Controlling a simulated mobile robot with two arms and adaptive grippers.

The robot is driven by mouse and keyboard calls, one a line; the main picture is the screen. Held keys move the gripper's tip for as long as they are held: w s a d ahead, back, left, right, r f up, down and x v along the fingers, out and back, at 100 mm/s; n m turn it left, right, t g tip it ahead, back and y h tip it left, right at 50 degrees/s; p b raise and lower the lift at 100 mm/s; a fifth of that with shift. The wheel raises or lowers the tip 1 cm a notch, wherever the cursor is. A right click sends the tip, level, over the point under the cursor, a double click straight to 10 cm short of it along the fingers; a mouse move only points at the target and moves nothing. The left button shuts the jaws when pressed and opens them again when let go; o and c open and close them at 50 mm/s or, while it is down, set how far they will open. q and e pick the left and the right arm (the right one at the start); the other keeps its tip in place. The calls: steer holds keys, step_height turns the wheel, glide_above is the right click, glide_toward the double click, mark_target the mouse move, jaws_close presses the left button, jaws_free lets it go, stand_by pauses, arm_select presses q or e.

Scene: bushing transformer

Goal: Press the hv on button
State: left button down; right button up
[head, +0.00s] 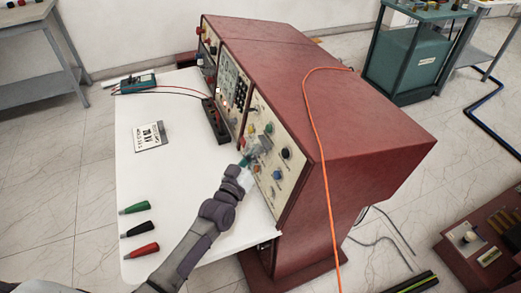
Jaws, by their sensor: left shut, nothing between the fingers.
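The red console (345,140) has a cream front panel (290,180) with small coloured buttons and a black knob (286,153). A green button (268,128) sits near the panel's top, and a blue one (276,174) lower down. The labels are too small to read, so I cannot tell which is the hv on button. The gripper and wrist hide part of the panel. My right gripper is out of view.
The white table (180,200) holds a card (149,136), a meter (138,83) with leads, and green, black and red probes (137,228). An orange cable (322,150) hangs over the console. A teal cabinet (405,65) stands behind. Floor is free at left.

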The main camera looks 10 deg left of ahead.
arm_select(q)
steer(key=shift+s+a+r+p, duration=0.2)
steer(key=shift+s+a+p, duration=0.3)
steer(key=shift+a, duration=0.15)
steer(key=shift+s+a+r+p, duration=0.25)
steer(key=shift+s+a, duration=0.2)
steer(key=shift+a, duration=0.25)
steer(key=shift+s+a+r+p, duration=0.15)
steer(key=shift+s+a+p, duration=0.3)
steer(key=shift+a, duration=0.2)
steer(key=shift+s+a+r+p, duration=0.25)
steer(key=shift+s+a, duration=0.25)
steer(key=shift+a, duration=0.2)
